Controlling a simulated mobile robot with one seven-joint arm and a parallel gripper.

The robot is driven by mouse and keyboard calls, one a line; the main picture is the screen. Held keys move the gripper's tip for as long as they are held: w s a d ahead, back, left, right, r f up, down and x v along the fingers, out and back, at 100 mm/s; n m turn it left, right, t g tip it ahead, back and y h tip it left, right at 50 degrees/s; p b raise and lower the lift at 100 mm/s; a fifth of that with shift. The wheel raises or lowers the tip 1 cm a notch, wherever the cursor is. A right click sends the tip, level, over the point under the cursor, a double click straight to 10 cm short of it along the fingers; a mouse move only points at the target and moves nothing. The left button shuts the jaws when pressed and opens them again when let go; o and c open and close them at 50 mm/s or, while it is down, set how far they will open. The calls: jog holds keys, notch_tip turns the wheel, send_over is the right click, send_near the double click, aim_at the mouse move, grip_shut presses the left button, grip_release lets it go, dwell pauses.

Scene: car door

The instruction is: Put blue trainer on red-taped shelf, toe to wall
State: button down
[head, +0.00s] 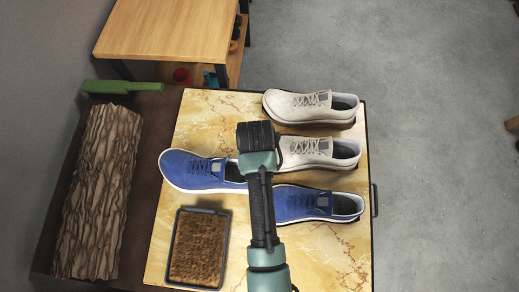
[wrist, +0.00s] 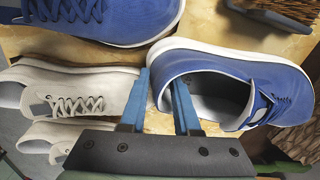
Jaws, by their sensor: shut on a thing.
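My gripper (wrist: 162,92) is shut on the heel wall of a blue trainer (wrist: 238,88), one finger inside the opening and one outside. In the head view this blue trainer (head: 193,170) points its toe left, toward the log, and my arm covers its heel and my fingers. I cannot tell whether it is lifted off the top. A second blue trainer (head: 318,204) lies to its right, also toe left; it shows at the upper left of the wrist view (wrist: 100,18). I cannot make out any red-taped shelf.
Two cream shoes (head: 312,105) (head: 322,153) lie behind the blue ones on the marbled top (head: 200,105). A brown brush mat (head: 198,248) lies in front, a log (head: 100,190) and green object (head: 118,87) at left. A wooden table (head: 165,30) stands behind.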

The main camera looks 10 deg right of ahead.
jog(key=shift+f, duration=1.8)
jog(key=c, duration=0.6)
grip_release()
jog(key=shift+f, duration=0.15)
jog(key=shift+c, duration=0.2)
